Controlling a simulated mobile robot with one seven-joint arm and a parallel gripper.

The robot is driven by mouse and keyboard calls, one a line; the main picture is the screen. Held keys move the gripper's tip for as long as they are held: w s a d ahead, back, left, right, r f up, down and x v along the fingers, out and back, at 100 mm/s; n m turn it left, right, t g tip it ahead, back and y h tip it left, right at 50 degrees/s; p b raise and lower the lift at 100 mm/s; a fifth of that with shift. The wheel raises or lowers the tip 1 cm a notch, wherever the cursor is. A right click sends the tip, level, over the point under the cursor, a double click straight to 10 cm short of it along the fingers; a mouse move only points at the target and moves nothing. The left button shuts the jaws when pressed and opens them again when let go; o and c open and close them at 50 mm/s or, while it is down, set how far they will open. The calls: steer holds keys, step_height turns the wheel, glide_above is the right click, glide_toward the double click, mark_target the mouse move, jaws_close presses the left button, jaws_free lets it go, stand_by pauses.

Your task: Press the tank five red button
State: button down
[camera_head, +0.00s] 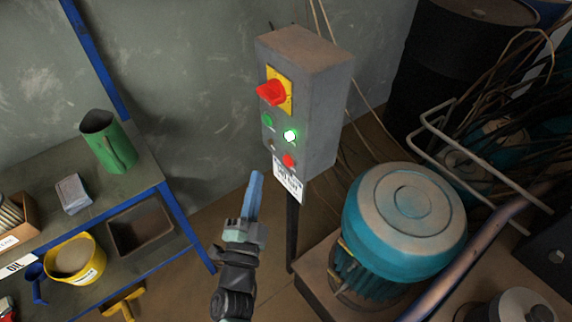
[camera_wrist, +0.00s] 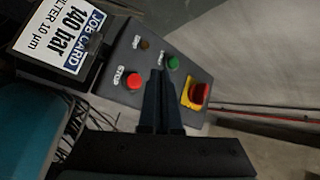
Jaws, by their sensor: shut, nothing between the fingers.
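A grey control box (camera_head: 320,95) stands on a post in the middle of the head view. Its red button (camera_head: 289,160) is low on the front face; in the wrist view it is the round red button (camera_wrist: 134,81) beside a STOP label. My gripper (camera_head: 256,176) is shut and empty, in front of and below the box's lower left side in the head view. In the wrist view my gripper (camera_wrist: 158,75) points at the panel between the red button and a green button (camera_wrist: 173,62). No tank five label is readable.
A job card (camera_wrist: 62,37) hangs below the buttons. A teal motor (camera_head: 405,215) stands at right. A blue-framed bench with a green jug (camera_head: 108,142) is at left.

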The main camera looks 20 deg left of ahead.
mark_target(284, 157)
steer(key=shift+w+d+b, duration=0.55)
steer(key=shift+w+d, duration=0.15)
steer(key=shift+w, duration=0.15)
steer(key=shift+w+d+b, duration=0.5)
steer(key=shift+w+d, duration=0.15)
steer(key=shift+w, duration=0.2)
stand_by(0.8)
steer(key=shift+w+d+b, duration=0.3)
steer(key=shift+w, duration=0.05)
steer(key=shift+w+d+b, duration=0.35)
steer(key=shift+w+b, duration=0.05)
steer(key=shift+b, duration=0.1)
stand_by(0.7)
steer(key=shift+s+a+r+p, duration=0.1)
steer(key=shift+s+p, duration=0.05)
steer(key=shift+p, duration=0.15)
steer(key=shift+s+a+p, duration=0.45)
steer(key=shift+s+p, duration=0.1)
steer(key=shift+s, duration=0.05)
